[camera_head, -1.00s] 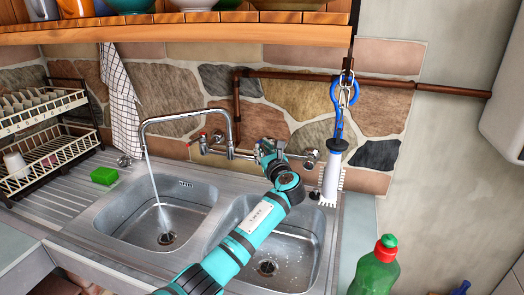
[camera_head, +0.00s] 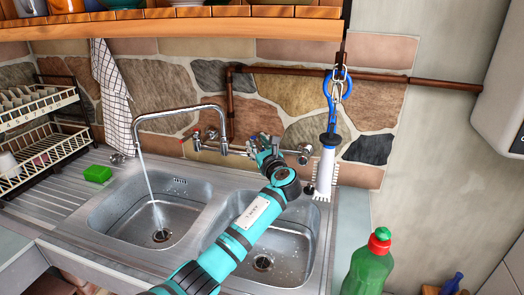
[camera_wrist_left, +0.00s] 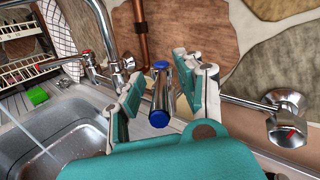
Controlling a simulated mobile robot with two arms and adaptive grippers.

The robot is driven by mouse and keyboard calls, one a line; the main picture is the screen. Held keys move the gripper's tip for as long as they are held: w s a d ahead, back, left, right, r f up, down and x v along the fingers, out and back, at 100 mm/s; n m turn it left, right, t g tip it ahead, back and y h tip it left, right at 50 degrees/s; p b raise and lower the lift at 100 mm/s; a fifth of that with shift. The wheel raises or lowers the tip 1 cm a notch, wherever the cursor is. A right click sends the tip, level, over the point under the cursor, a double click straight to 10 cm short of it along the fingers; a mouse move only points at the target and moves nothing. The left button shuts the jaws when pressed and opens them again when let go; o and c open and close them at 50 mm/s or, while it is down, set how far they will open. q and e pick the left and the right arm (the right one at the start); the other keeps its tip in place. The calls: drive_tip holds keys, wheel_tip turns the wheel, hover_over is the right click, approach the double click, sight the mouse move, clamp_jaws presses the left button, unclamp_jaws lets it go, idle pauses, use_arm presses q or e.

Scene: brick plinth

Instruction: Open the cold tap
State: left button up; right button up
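The cold tap (camera_wrist_left: 159,88) is a chrome handle with a blue cap, seen in the left wrist view. My left gripper (camera_head: 265,148) is at the tap's wall fitting, right of the spout. In the left wrist view its fingers are open, one on each side of the blue-capped handle, with a visible gap to the handle on both sides. In the head view the gripper hides the cold handle. The red-marked hot tap (camera_head: 195,139) sits left of it. Water runs from the chrome spout (camera_head: 180,110) into the left basin (camera_head: 110,215). My right gripper is out of view.
A chrome wall fitting (camera_head: 304,153) is right of the gripper. A white brush (camera_head: 327,165) hangs by a blue hook (camera_head: 335,95). A green bottle (camera_head: 368,268) stands at the right. A dish rack (camera_head: 40,125) and green sponge (camera_head: 98,173) are at the left.

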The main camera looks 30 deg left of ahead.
use_arm(q)
drive_tip(key=v, duration=1.1)
drive_tip(key=shift+s+d, duration=0.2)
drive_tip(key=shift+d, duration=0.1)
